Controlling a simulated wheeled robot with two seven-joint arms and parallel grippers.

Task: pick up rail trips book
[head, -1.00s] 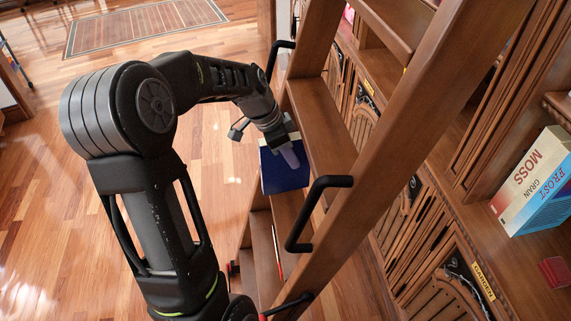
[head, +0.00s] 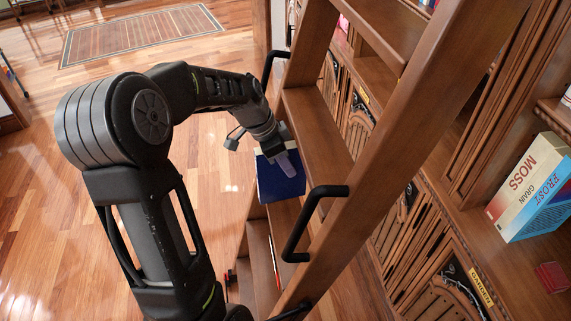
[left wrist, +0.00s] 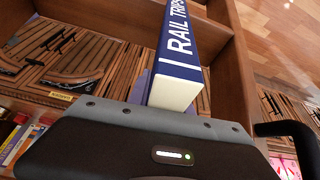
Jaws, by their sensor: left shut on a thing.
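The rail trips book (head: 277,184) is dark blue and shows in the head view by the wooden ladder's (head: 322,145) steps. My left gripper (head: 288,165) is shut on it. In the left wrist view the blue spine of the book (left wrist: 181,38) carries white lettering reading "RAIL TRIPS", with a cream band at its near end. My left gripper's body (left wrist: 150,142) fills the bottom of that view, and a pale finger shows beside the book. I cannot tell whether the book touches a ladder step. My right gripper is not in view.
Black handles (head: 313,222) stick out from the ladder. A bookcase with carved doors stands on the right. Books titled "MOSS" and "FROST" (head: 532,188) and a small red object (head: 552,277) lie on its shelf. Open wooden floor (head: 190,225) lies left of the ladder.

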